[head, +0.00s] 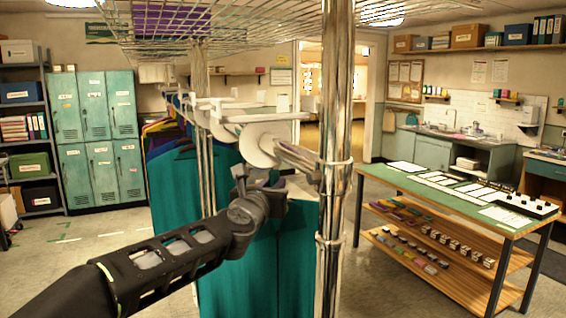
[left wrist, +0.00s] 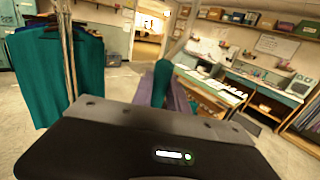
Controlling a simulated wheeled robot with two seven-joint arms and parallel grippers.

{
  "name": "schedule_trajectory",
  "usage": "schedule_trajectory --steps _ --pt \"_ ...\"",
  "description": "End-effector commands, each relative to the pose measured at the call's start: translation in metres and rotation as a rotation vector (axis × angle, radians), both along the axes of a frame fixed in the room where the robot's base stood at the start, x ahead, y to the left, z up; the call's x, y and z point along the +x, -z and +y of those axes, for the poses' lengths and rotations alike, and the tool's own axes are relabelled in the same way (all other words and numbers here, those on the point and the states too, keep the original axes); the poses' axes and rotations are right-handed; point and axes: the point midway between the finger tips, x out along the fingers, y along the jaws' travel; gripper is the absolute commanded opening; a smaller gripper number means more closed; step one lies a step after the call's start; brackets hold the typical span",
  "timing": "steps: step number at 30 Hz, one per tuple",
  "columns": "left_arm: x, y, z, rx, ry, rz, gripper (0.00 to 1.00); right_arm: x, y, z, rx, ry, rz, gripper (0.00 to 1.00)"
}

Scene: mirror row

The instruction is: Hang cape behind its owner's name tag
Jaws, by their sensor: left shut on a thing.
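My left gripper (head: 272,190) is at the near end of the hanging rail, in front of the teal cloth. In the left wrist view a narrow teal piece of cape (left wrist: 161,82) stands between its fingers, and it is shut on it. In the head view a teal cape (head: 255,275) hangs below and behind the gripper. More teal cloth (head: 180,190) hangs to its left, also seen in the left wrist view (left wrist: 50,75). White discs (head: 257,145) and white tags (head: 282,104) sit along the rail; I cannot read any names. My right gripper is not in view.
Shiny metal posts (head: 337,130) rise close to the gripper, with a wire shelf (head: 250,25) above. Purple and other coloured capes (head: 165,140) hang farther back. A green-topped table (head: 400,182) stands at right, teal lockers (head: 97,130) at left. Floor between lockers and rack is clear.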

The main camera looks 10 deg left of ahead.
Motion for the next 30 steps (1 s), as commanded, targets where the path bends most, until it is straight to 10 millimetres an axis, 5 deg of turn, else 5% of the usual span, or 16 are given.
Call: schedule_trajectory --steps 3,9,30 --pt "-0.002 -0.024 -0.005 -0.003 0.054 -0.005 0.00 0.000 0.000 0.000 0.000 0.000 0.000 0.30" --pt "-0.004 -0.040 -0.012 0.000 0.103 -0.004 0.00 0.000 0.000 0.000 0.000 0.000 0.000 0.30" --pt "-0.007 -0.059 -0.021 -0.001 0.160 -0.001 0.00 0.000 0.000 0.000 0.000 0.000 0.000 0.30"
